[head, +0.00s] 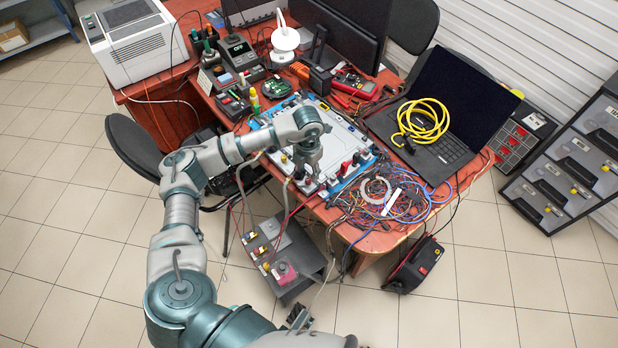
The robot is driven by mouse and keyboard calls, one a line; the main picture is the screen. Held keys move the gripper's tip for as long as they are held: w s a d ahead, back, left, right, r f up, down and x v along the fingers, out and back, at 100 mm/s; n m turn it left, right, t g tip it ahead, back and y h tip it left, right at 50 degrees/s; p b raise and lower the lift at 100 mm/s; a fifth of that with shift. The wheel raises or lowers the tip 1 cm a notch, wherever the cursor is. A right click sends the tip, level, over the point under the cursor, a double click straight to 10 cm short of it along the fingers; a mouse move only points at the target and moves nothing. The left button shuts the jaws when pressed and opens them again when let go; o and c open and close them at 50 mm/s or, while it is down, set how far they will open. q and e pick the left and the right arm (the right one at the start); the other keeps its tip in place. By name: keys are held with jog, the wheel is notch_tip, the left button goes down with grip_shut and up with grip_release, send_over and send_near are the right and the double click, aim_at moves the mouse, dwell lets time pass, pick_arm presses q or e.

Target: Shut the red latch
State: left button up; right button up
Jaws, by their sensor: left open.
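A pale board (345,131) with blue edges lies on the red-brown table, with small parts along its front edge. A small red part (345,168), which looks like the red latch, stands up at the front right of this board. I cannot tell its exact angle. My left gripper (307,184) points down at the board's front edge, left of the red part and apart from it. It is open and seems empty. Its fingertips are small and hard to make out among the parts there. My right gripper does not show.
A tangle of thin wires (385,198) covers the table's front right. A laptop (440,120) with a coiled yellow cable (423,121) stands behind it. A multimeter (355,83) and small devices crowd the back. A grey box (283,255) with coloured knobs sits below the front edge.

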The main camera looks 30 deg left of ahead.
aim_at(308, 179)
pick_arm(q)
notch_tip(308, 179, down, 4)
jog(key=shift+f, duration=0.15)
